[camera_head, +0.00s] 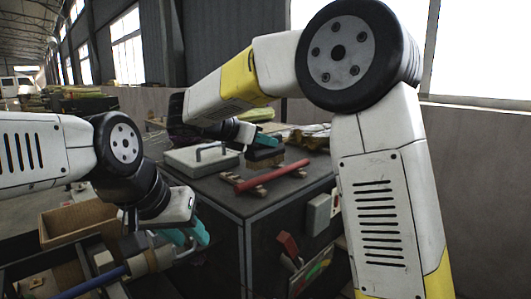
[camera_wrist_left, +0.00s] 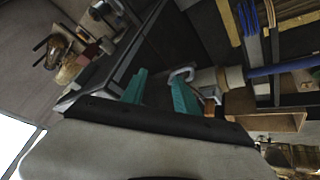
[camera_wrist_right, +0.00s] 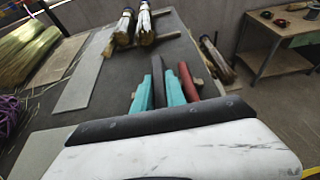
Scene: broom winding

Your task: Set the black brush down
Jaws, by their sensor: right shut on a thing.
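The black brush (camera_head: 265,155) is a dark block with a brownish underside, over the far part of the dark worktop (camera_head: 222,190). My right gripper (camera_head: 264,141) is shut on it from above. I cannot tell whether the brush touches the worktop.
A red bar (camera_head: 271,176) lies on small wooden blocks in front of the brush. A pale case with a handle (camera_head: 201,160) lies to its left. A wooden box (camera_head: 78,221) and a blue rod (camera_head: 92,283) are at the lower left. Bundles lie behind on the worktop.

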